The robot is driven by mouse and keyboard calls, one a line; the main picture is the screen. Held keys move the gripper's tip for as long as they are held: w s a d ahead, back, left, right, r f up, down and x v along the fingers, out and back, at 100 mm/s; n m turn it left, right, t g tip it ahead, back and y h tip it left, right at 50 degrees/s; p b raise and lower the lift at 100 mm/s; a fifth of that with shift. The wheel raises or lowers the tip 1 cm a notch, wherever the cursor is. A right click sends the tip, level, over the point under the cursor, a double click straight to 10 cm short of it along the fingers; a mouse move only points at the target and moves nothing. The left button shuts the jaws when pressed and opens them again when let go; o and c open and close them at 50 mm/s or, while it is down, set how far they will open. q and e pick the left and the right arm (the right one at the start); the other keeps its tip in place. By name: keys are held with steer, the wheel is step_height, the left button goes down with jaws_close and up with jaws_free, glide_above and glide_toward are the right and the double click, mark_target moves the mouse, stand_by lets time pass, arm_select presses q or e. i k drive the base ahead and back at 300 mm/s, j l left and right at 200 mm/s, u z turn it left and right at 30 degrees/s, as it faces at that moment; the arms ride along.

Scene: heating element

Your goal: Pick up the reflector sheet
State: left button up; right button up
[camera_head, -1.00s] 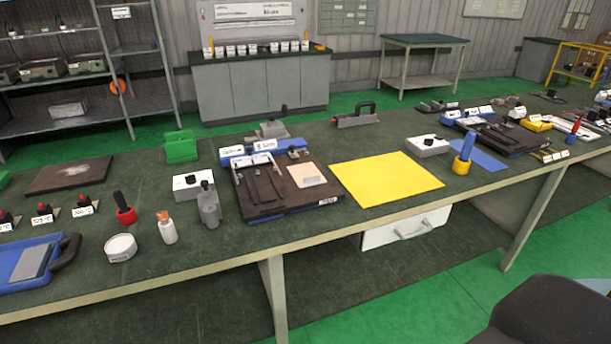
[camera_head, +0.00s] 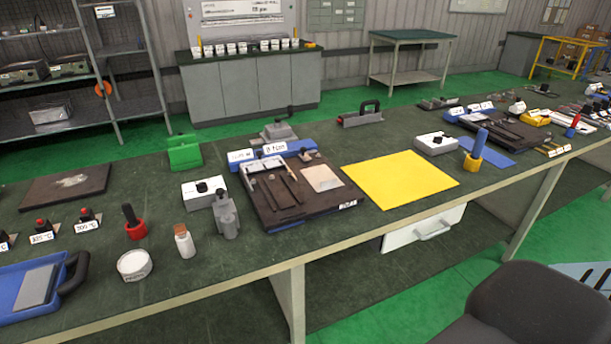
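No label in view names the reflector sheet, so I cannot tell for certain which item it is. A flat yellow sheet (camera_head: 400,181) lies on the dark green bench top at the middle. A small pale beige sheet (camera_head: 321,178) lies on the right part of a dark fixture board (camera_head: 290,204) with blue edges, left of the yellow sheet. A flat blue sheet (camera_head: 487,152) lies further right, beside a blue-handled tool in a yellow holder (camera_head: 475,150). Neither of my grippers shows in the view.
The long bench (camera_head: 225,275) carries a white bottle (camera_head: 185,243), a round white tin (camera_head: 134,265), a grey clamp-like tool (camera_head: 227,217), a green holder (camera_head: 184,152) and a white box (camera_head: 435,144). A dark chair (camera_head: 510,305) stands at the bench's front right.

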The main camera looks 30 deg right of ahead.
mark_target(321, 178)
steer(key=i+j, duration=0.6)
steer(key=j, duration=0.2)
steer(key=z, duration=2.1)
steer(key=j, duration=0.1)
